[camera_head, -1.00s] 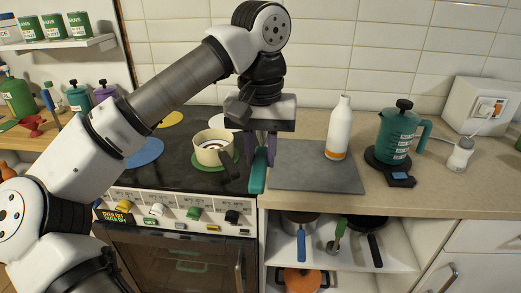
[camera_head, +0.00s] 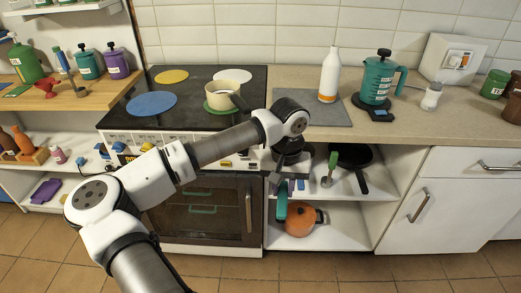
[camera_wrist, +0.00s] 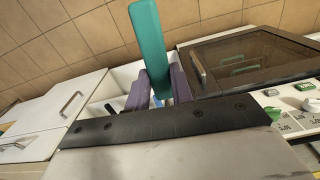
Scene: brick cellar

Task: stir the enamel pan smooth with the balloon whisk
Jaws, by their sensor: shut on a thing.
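My gripper (camera_wrist: 160,86) has purple fingers and is shut on a long teal bar-shaped thing (camera_wrist: 150,38). In the head view the teal thing (camera_head: 282,205) hangs in front of the open shelves, below counter height. No whisk wires show, so I cannot tell whether it is the balloon whisk's handle.
A grey mat (camera_head: 312,111) bears a white bottle (camera_head: 330,75). A teal coffee pot (camera_head: 377,80) stands right of it. The open shelves (camera_head: 385,190) hold a black frying pan (camera_head: 350,158), a green-handled tool (camera_head: 331,168) and an orange pot (camera_head: 300,222). The oven door (camera_head: 215,205) is shut.

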